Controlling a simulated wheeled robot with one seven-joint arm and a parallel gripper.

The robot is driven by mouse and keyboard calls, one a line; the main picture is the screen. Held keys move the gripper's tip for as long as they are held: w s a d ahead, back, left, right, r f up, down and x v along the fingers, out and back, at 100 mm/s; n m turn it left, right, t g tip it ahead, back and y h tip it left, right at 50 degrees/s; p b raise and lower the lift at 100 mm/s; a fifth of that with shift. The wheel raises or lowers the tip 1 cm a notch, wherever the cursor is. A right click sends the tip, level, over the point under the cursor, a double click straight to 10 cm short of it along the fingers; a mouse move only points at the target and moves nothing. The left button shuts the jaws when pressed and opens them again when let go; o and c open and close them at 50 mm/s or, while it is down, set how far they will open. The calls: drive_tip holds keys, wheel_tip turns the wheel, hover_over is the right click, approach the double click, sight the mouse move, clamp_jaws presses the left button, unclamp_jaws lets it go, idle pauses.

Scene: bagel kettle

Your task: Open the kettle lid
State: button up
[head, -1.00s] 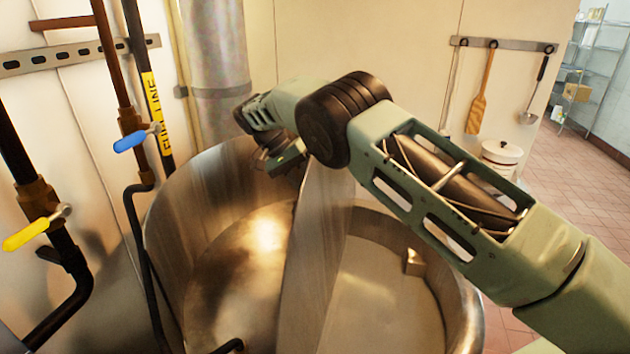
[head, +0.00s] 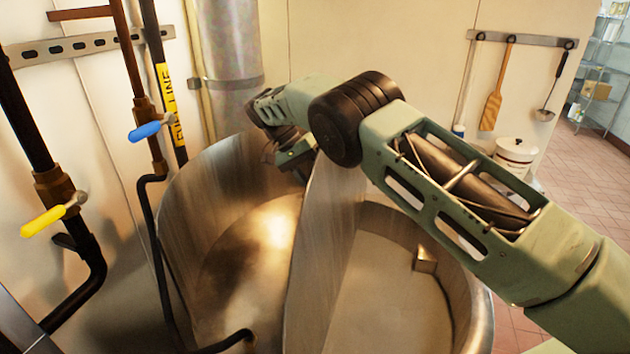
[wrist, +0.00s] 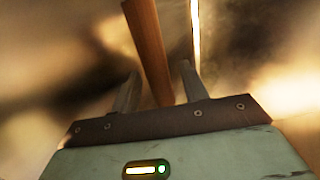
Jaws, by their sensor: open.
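The large steel kettle (head: 470,300) stands in front of me, its right side open and showing a pale interior. A brushed steel panel (head: 325,230), which looks like the lid, stands steeply tilted across the middle; curved steel walls show at its left. My gripper (head: 298,160) is beside the panel's upper left edge, partly hidden by my arm. In the wrist view my gripper (wrist: 160,85) is open, with a brown bar (wrist: 147,45), perhaps a handle, between its fingers. I cannot tell whether it touches them.
Pipes with a blue valve handle (head: 145,131) and a yellow valve handle (head: 43,221) run along the left wall. A vertical metal duct (head: 228,60) stands behind the kettle. Utensils hang from a rack (head: 525,40) at the back right, above a white lidded pot (head: 516,150).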

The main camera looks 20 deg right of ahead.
wheel_tip(320, 180, up, 10)
drive_tip(key=b, duration=0.3)
drive_tip(key=shift+f, duration=0.15)
